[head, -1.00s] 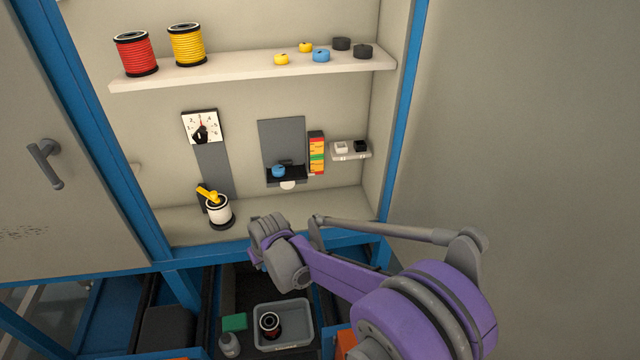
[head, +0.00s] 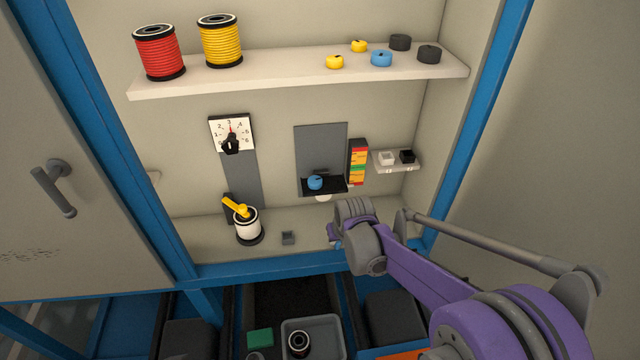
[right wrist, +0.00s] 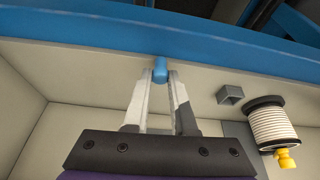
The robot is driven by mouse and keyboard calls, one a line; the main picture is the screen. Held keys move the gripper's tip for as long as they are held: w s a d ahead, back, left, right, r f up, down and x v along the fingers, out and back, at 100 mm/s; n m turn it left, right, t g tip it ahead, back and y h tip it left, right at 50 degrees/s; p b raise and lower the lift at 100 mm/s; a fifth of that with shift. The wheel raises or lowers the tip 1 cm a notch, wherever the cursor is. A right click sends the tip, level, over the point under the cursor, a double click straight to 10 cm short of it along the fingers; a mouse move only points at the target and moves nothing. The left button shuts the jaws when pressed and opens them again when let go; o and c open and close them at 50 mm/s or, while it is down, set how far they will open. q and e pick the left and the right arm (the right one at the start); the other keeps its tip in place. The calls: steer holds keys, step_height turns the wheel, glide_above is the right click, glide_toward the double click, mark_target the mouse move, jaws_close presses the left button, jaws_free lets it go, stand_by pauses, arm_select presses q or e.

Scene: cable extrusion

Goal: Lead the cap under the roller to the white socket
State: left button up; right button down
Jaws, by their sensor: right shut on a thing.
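My right gripper (right wrist: 160,74) is shut on a small blue cap (right wrist: 160,68), seen between its fingertips in the right wrist view. In the head view the right gripper (head: 352,224) is in front of the cabinet's lower ledge, and its wrist hides the fingers and the cap. The white socket (head: 387,158) sits on a small side shelf, left of a black socket (head: 407,156). I cannot tell for sure which part is the roller; a blue round piece (head: 315,182) sits on a black holder, with a white rounded part (head: 322,197) under it. My left gripper is not in view.
A white spool (head: 247,225) with a yellow crank and a small grey block (head: 288,238) stand on the ledge. A coloured stack (head: 357,163) is beside the grey panel (head: 320,150). The upper shelf (head: 200,83) holds spools and caps. A blue beam (head: 270,266) edges the front.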

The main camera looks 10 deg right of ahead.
steer(key=shift+s+r, duration=0.25)
steer(key=shift+s, duration=0.55)
steer(key=shift+w+a+f, duration=0.1)
steer(key=shift+w, duration=0.2)
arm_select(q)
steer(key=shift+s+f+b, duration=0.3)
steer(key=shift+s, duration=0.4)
arm_select(e)
steer(key=shift+w+a+r+n+y, duration=0.4)
steer(key=shift+w+a+n, duration=0.85)
steer(key=shift+a, duration=1.8)
steer(key=shift+w+a+r+n+y, duration=0.6)
steer(key=shift+w+a, duration=1)
steer(key=shift+a, duration=1.5)
steer(key=shift+w+a+r+n+y, duration=0.1)
steer(key=shift+w+a+r+n, duration=0.15)
steer(key=shift+w+a+n, duration=1.95)
steer(key=shift+s+a+m, duration=0.75)
steer(key=shift+a+m, duration=0.05)
steer(key=shift+m, duration=0.25)
